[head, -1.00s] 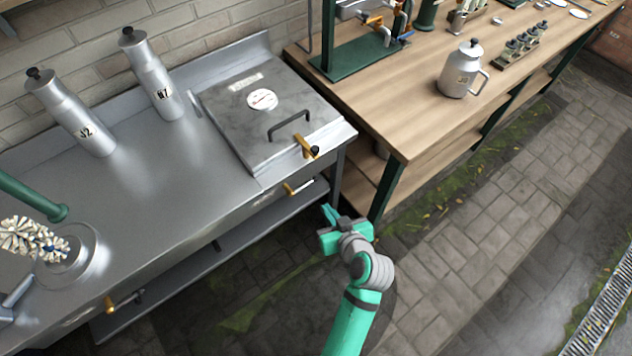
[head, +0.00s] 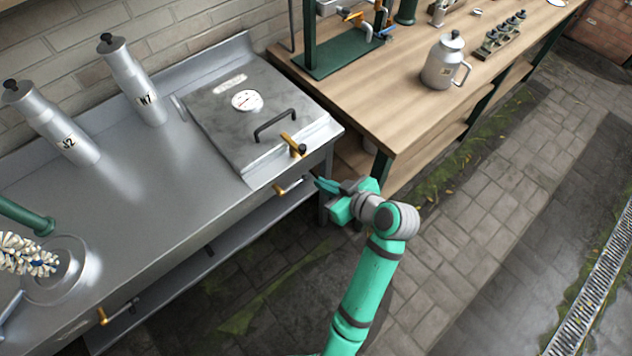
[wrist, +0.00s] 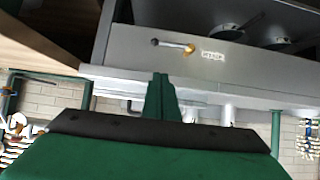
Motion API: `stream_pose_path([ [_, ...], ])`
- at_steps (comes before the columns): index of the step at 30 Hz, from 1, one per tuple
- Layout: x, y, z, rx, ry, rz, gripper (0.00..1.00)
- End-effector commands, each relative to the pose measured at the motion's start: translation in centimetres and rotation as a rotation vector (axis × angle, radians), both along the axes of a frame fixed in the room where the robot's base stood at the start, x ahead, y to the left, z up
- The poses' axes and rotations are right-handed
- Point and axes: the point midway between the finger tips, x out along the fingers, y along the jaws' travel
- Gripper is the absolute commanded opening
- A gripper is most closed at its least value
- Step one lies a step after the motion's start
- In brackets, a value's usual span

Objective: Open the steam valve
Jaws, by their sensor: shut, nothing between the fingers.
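A brass-handled valve (head: 290,188) sits on the front face of the steel bench, below the lidded steel box. My gripper (head: 318,184) is just to its right in the head view, apart from it as far as I can tell. The green fingers are together and empty. In the wrist view the fingers (wrist: 161,98) point toward the steel front, where a brass valve (wrist: 188,49) with a dark tip sits beside a small unreadable label. A second brass handle (head: 103,315) is on the bench front at far left. I cannot read which is the steam valve.
The steel box lid (head: 250,115) has a black handle and a brass latch (head: 293,145) at its front edge. A wooden table (head: 370,110) carrying a metal jug (head: 442,65) stands right of the bench. The paved floor at right is clear.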

Motion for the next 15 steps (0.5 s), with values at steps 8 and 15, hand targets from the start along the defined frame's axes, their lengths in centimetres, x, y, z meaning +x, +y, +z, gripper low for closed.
stream_pose_path([
  [8, 3.1, 2.3, -2.7, 0.000, 0.003, 0.001, 0.00],
  [15, 6.1, 4.4, -5.1, 0.001, 0.002, 0.000, 0.00],
])
